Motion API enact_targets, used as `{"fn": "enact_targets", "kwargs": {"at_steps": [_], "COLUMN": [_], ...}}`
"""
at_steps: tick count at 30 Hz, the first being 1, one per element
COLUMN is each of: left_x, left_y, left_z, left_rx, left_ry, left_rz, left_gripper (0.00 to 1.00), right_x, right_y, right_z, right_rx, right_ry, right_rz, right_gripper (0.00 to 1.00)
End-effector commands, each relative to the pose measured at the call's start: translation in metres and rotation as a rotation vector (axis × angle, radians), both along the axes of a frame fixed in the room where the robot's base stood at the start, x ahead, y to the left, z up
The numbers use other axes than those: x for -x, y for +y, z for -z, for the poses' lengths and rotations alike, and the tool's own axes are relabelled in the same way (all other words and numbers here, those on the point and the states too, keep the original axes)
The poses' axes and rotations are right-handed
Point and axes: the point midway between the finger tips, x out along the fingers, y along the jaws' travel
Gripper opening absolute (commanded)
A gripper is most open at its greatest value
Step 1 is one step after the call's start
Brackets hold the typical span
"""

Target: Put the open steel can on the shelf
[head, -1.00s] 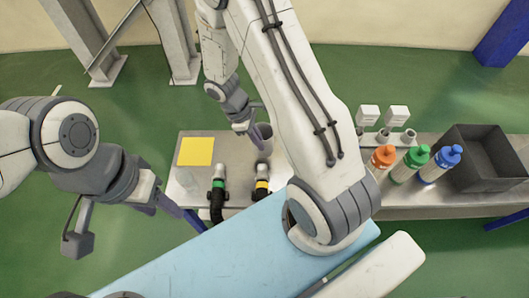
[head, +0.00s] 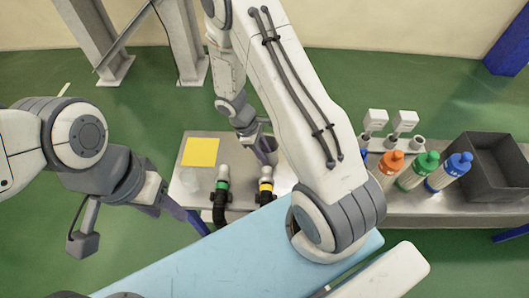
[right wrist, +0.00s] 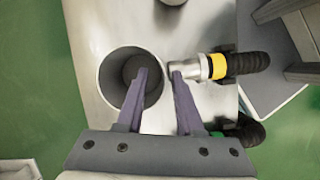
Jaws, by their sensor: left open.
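The open steel can (right wrist: 108,88) stands upright on the metal table, its round mouth facing up in the right wrist view. In the head view it (head: 272,147) is partly hidden by my right arm. My right gripper (right wrist: 159,74) is open at the can's rim; one finger overlaps the mouth and the other is outside the wall. It also shows in the head view (head: 262,150). How deep the fingers reach is unclear. My left gripper (head: 187,216) is open and empty, off the table's left front corner. I cannot tell which surface is the shelf.
Two pipe fittings, one green-ringed (head: 222,183) and one yellow-ringed (head: 266,186), stand near the can with black hoses. A yellow square (head: 200,152) lies at left. Bottles with orange (head: 391,161), green (head: 426,162) and blue (head: 458,165) caps and a dark bin (head: 480,185) are at right.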

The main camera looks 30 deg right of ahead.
Motion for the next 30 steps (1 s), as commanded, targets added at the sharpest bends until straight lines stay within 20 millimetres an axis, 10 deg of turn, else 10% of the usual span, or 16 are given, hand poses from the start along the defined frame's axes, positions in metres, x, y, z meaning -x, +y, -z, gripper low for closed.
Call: {"fn": "enact_targets", "kwargs": {"at_steps": [10,30], "left_x": [0.000,0.000], "left_y": [0.000,0.000], "left_z": [-0.005,-0.029], "left_rx": [0.000,0.000], "left_ry": [0.000,0.000], "left_rz": [0.000,0.000], "left_gripper": [0.50,0.50], "right_x": [-0.002,-0.030], "right_y": [0.002,0.034], "right_z": [-0.010,-0.114], "right_rx": [0.000,-0.001], "right_ry": [-0.002,-0.004], "right_rz": [-0.002,0.000], "right_gripper": [0.36,0.36]}}
